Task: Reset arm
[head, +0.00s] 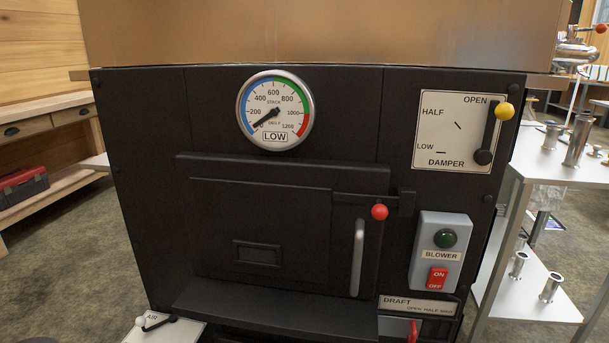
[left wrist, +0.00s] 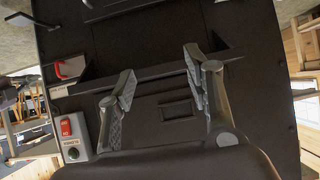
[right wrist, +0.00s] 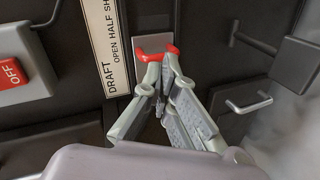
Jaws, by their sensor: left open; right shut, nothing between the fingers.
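My left gripper (left wrist: 160,82) is open and empty, its fingers spread in front of the black evaporator front in the left wrist view. My right gripper (right wrist: 164,62) is shut with nothing held. Its fingertips are close to the red draft handle (right wrist: 154,51) below the DRAFT label (right wrist: 107,48), partly covering it; whether they touch is unclear. The handle also shows at the bottom of the head view (head: 413,332). Neither gripper is in the head view.
The firebox door (head: 262,230) with its red-knobbed latch (head: 379,212) looks shut. The yellow damper knob (head: 504,111) is up by OPEN. The stack gauge (head: 275,110) reads low.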

